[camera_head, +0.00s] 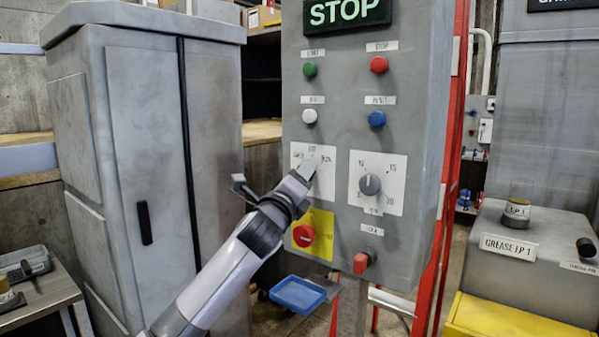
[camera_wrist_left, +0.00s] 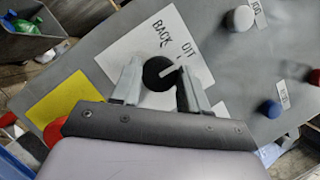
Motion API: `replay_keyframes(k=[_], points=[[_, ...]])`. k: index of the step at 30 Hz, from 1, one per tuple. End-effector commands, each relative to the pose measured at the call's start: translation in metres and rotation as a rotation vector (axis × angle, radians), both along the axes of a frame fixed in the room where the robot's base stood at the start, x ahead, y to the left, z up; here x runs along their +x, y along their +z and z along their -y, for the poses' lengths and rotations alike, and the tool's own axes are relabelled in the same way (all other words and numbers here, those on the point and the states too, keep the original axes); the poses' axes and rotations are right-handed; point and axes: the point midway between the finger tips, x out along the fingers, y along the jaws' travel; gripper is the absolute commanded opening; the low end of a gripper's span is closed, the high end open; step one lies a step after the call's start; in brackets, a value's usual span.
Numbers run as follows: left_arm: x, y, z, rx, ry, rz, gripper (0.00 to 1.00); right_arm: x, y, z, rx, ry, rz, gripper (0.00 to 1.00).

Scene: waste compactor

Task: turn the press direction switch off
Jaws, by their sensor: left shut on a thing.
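The press direction switch is a round black knob (camera_wrist_left: 158,73) with a white pointer line, on a white plate (camera_wrist_left: 125,62). In the wrist view the line points right and slightly up, with the label BACK at upper left and a top label to the upper right. A finger covers the plate's right part. In the head view the plate (camera_head: 299,153) shows on the grey panel, but my gripper hides the knob. My left gripper (camera_head: 306,171) has its fingers on either side of the knob, shut on it. My right gripper is not in view.
Below are a red emergency knob (camera_head: 303,236) on a yellow plate and a red key switch (camera_head: 362,262). A grey dial (camera_head: 369,184) sits to the right. Green, red, white and blue buttons are above, under a STOP display (camera_head: 345,12). A grey cabinet (camera_head: 150,150) stands left.

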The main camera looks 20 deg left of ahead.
Motion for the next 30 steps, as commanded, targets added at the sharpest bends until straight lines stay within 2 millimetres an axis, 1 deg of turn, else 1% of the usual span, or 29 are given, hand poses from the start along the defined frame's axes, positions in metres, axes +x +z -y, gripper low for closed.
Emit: replay_keyframes(k=[5,18,19,21,30], points=[[0.0,-0.0004,0.0007,-0.035,-0.001,-0.015,0.14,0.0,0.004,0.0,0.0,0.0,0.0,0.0],[0.0,-0.0012,0.0008,-0.045,-0.001,-0.018,0.14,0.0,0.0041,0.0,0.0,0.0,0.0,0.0],[0.0,-0.0012,0.0008,-0.045,-0.001,-0.018,0.47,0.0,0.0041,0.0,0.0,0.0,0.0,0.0],[0.0001,-0.0012,0.0008,-0.044,-0.002,-0.017,0.68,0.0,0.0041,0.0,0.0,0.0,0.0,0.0],[-0.0004,-0.0006,0.0004,-0.044,-0.001,-0.017,0.68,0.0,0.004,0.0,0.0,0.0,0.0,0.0]])
